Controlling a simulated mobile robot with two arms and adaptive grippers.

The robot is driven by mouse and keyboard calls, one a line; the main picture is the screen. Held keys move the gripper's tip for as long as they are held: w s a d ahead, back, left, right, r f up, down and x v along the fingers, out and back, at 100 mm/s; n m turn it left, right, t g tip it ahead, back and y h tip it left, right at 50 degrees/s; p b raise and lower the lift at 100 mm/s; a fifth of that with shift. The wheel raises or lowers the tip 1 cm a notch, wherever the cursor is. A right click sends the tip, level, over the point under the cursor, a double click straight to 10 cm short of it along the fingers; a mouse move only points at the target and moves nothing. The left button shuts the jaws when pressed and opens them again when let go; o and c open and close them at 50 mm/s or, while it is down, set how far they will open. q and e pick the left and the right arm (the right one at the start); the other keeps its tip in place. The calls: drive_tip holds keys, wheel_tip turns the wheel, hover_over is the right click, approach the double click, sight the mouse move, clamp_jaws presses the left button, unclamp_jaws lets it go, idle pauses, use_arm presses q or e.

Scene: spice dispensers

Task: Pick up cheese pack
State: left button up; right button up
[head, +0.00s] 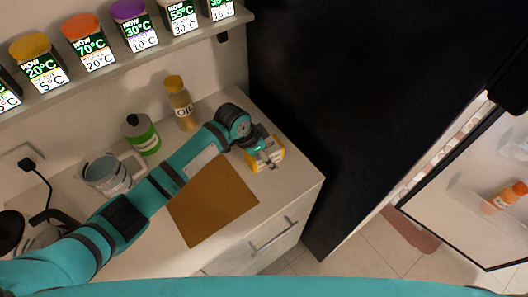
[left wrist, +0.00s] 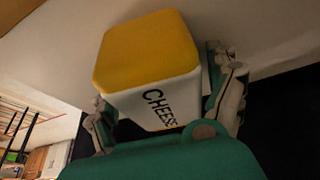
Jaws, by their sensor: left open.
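The cheese pack (left wrist: 148,48) has a yellow top and white sides with the word CHEESE, and fills the middle of the left wrist view. In the head view the cheese pack (head: 274,157) sits near the right end of the counter, partly hidden by my gripper. My left gripper (head: 265,153) is at the pack. In the left wrist view my left gripper (left wrist: 168,92) is open, with one finger on each side of the pack. I cannot tell whether the fingers touch it. My right gripper is not in view.
A brown board (head: 212,200) lies on the counter (head: 296,180) beneath my left arm. An oil bottle (head: 181,103), a green-labelled can (head: 141,134) and a glass container (head: 106,174) stand near the wall. A shelf of spice dispensers (head: 90,42) hangs above. A black fridge (head: 340,100) stands right of the counter.

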use_arm(q)
drive_tip(key=c, duration=1.4)
drive_tip(key=shift+r, duration=0.1)
